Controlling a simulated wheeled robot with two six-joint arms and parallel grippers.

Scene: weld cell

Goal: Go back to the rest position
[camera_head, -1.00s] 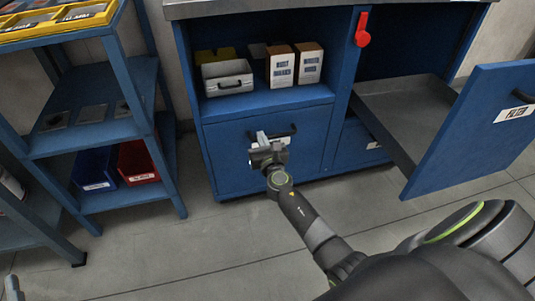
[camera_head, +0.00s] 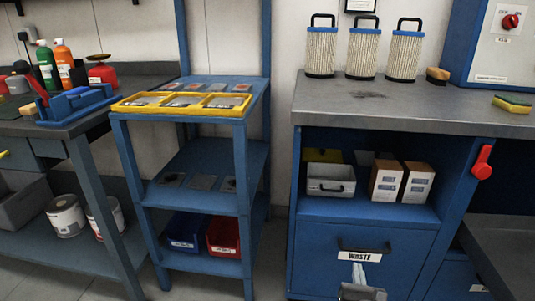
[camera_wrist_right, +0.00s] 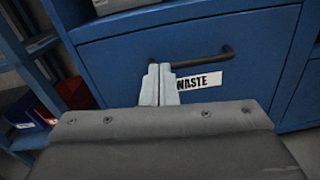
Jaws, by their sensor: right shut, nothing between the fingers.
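My right gripper (camera_head: 359,275) shows at the bottom of the head view, in front of the blue drawer labelled WASTE (camera_head: 318,265). In the right wrist view its fingers (camera_wrist_right: 160,85) are together with nothing between them. They point toward the WASTE drawer front (camera_wrist_right: 120,65) and overlap part of its label in the picture. The drawer is shut, and its dark handle (camera_head: 364,247) is just above the fingertips in the head view. I cannot tell the exact gap to the drawer. My left gripper is not in view.
The blue cabinet has a grey worktop (camera_head: 400,105) with several cylindrical filters. Its open shelf holds a grey case (camera_head: 330,181) and white-brown boxes (camera_head: 388,182). A blue rack (camera_head: 205,155) with a yellow tray (camera_head: 180,111) stands left. A red handle (camera_head: 482,163) sticks out at right.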

